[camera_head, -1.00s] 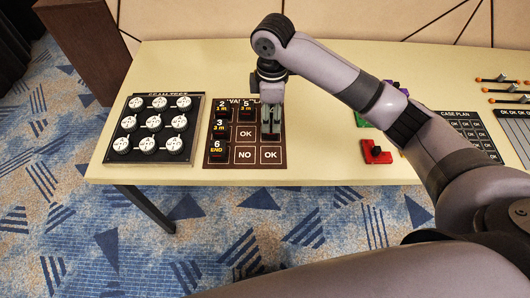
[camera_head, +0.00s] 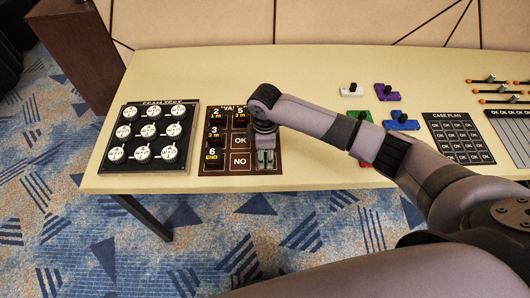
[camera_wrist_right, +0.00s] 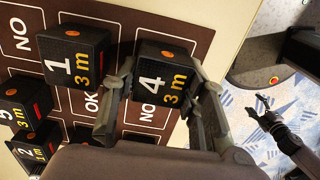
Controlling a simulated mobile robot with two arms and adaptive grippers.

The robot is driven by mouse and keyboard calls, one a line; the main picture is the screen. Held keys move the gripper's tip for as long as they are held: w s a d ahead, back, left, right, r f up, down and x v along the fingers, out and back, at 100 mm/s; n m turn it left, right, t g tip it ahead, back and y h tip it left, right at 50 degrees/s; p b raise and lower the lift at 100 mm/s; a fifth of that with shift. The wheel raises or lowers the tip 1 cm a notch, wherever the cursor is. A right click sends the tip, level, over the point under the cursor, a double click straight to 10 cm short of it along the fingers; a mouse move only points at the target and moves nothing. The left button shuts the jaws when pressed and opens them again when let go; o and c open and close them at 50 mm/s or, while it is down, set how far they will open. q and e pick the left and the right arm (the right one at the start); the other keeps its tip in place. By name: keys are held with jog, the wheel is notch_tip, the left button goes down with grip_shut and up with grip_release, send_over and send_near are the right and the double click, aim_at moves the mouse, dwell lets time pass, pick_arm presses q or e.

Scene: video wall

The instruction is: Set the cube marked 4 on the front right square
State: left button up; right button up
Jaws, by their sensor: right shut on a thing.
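The cube marked 4 (camera_wrist_right: 163,77) is black with an orange dot on top and reads "4 3 m". My right gripper (camera_wrist_right: 163,92) is shut on it, one finger on each side. In the head view the right gripper (camera_head: 265,160) points down over the front right square of the brown board (camera_head: 240,184), beside the "NO" square. The gripper hides that square and the cube there. I cannot tell whether the cube touches the board. My left gripper (camera_wrist_right: 264,106) shows small in the right wrist view, over the carpet, with its fingers apart.
The cube marked 1 (camera_wrist_right: 76,57) stands close beside the held cube. Cubes marked 2 (camera_head: 215,113), 3 (camera_head: 216,134), 5 (camera_head: 239,117) and 6 (camera_head: 212,155) stand on the board. A dial panel (camera_head: 185,172) lies left. Bare table (camera_head: 310,178) is right of the board.

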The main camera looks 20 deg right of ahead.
aim_at(265, 152)
jog(key=shift+f, duration=0.1)
jog(key=o, duration=1.2)
notch_tip(265, 152, up, 12)
jog(key=shift+r, duration=0.2)
